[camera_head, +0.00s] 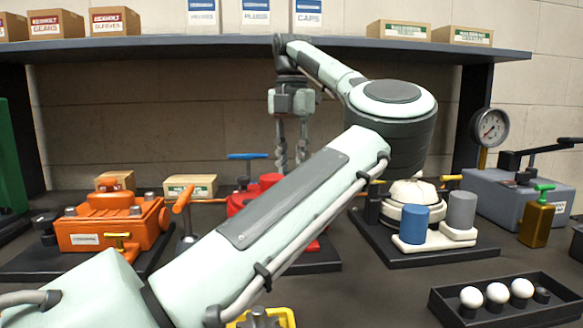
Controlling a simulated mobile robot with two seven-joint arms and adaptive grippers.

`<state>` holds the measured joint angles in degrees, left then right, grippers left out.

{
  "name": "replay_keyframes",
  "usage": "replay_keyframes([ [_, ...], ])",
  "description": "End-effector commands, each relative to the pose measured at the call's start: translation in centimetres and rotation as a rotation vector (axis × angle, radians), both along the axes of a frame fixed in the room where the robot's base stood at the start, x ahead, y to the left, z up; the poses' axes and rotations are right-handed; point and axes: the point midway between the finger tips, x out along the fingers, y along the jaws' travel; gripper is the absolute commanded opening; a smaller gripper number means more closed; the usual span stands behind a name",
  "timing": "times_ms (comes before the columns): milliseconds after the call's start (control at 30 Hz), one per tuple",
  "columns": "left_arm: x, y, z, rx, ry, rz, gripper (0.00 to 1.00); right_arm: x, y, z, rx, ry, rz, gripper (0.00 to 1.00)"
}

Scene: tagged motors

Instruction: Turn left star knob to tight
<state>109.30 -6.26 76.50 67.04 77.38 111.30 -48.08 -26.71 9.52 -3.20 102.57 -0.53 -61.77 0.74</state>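My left arm comes in from the lower left, rises across the middle and bends back, so its gripper (291,163) hangs fingers down in front of the back wall, below the shelf. The fingers are apart with nothing between them, above the red motor (270,181). A grey, lobed knob-like part (262,320) shows at the bottom edge in a yellow holder (290,317), cut off by the frame. I cannot tell whether it is the left star knob. An orange motor (105,228) with a tag stands on a black base at left. My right gripper is not in view.
My arm hides much of the red motor. A white motor (412,194) with blue and grey cylinders stands right of centre. A black tray (500,318) holds white balls at lower right. A grey box with a gauge (490,127) stands at right. The shelf (200,45) overhangs the back.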

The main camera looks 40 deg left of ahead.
Motion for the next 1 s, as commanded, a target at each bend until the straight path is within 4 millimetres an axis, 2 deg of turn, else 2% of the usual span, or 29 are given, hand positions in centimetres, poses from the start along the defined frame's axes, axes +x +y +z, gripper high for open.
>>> replay_keyframes([
  [467,0.1,0.1,0.3,0.01,-0.007,-0.454,0.0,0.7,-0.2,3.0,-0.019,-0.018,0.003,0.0],
  [1000,0.0,0.1,0.3,0.012,-0.006,-0.943,0.0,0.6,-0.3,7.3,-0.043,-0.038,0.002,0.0],
])
